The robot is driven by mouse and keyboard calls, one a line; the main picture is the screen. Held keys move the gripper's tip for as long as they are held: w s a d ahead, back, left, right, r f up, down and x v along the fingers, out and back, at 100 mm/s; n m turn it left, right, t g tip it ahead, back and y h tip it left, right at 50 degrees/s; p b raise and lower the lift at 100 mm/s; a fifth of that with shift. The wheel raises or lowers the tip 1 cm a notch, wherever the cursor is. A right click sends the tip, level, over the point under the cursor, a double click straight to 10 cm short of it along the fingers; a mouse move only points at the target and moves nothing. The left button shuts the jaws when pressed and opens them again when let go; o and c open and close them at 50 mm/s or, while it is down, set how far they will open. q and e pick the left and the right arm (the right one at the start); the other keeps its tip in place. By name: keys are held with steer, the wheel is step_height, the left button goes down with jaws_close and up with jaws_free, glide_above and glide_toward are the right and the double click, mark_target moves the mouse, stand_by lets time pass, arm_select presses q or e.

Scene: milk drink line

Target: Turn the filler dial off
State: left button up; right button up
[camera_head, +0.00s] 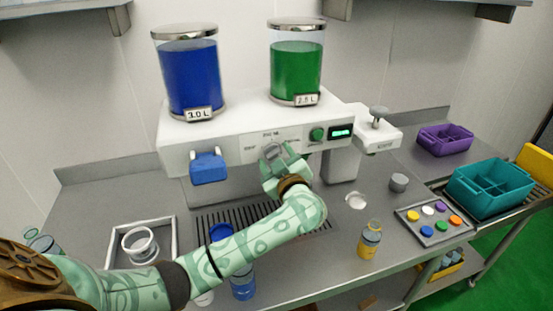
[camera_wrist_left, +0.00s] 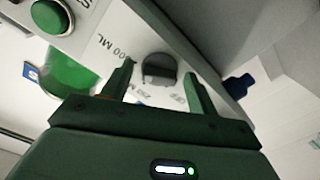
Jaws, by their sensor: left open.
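The filler dial (camera_wrist_left: 160,68) is a dark grey knob on the white filler machine (camera_head: 235,125). In the left wrist view it sits between and just beyond the fingers of my left gripper (camera_wrist_left: 163,82), which is open and empty. Printed marks, including one ending in 00 ML, surround the dial; which mark it points to I cannot tell. In the head view my left gripper (camera_head: 279,160) is at the machine's front and partly covers the dial. No clear contact shows. My right gripper is in neither view.
A green button (camera_head: 317,134) and a lit display (camera_head: 342,132) sit right of the dial. A blue spout block (camera_head: 208,167) hangs at the left. Below are a drip grate (camera_head: 283,220) and bottles, including a yellow one (camera_head: 370,240). A lid tray (camera_head: 435,221) lies right.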

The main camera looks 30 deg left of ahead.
arm_select(q)
steer(key=c, duration=0.9)
steer(key=shift+c, duration=0.4)
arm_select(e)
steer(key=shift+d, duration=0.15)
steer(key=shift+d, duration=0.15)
